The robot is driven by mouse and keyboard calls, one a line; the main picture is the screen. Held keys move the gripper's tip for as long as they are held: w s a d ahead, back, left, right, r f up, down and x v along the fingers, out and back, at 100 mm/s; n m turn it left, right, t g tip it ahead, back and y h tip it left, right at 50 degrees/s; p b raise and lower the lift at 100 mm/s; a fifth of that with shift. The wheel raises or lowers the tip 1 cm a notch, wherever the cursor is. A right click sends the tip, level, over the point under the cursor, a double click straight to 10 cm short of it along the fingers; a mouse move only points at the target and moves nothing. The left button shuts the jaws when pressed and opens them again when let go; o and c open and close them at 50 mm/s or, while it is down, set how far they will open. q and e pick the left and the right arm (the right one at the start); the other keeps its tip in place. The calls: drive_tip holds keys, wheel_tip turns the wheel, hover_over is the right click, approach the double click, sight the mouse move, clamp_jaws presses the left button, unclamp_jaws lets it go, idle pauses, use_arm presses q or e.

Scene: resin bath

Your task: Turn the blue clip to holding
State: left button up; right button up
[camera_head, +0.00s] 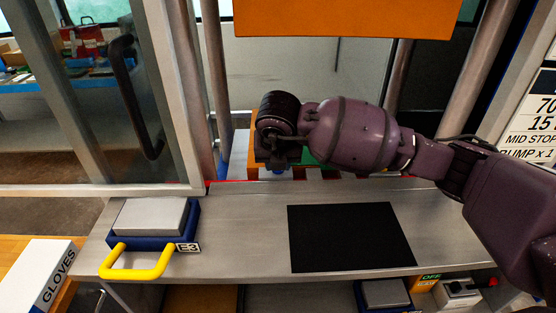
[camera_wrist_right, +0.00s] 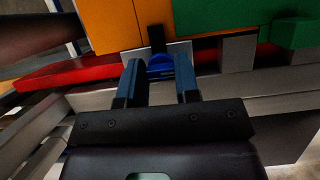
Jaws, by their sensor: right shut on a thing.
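The blue clip (camera_wrist_right: 160,68) sits low on the front of an orange block (camera_wrist_right: 112,22), with a short black bar (camera_wrist_right: 157,38) just above it. My right gripper (camera_wrist_right: 160,75) has its two blue-grey fingers on either side of the clip and is shut on it. In the head view my right gripper (camera_head: 276,168) reaches in from the right to the back edge of the steel bench, and its wrist hides most of the clip. My left gripper is not in view.
A green block (camera_wrist_right: 225,18) stands right beside the orange one, and a red strip (camera_wrist_right: 70,72) runs below. The steel bench (camera_head: 240,240) carries a black mat (camera_head: 350,238) and a blue tray with a yellow handle (camera_head: 138,262). An orange panel (camera_head: 345,16) hangs above.

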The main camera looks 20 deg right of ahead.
idle(0.3)
drive_tip(key=o, duration=0.9)
drive_tip(key=v, duration=1)
drive_tip(key=shift+s+a+r, duration=0.1)
drive_tip(key=shift+s+r, duration=0.1)
drive_tip(key=shift+r, duration=0.15)
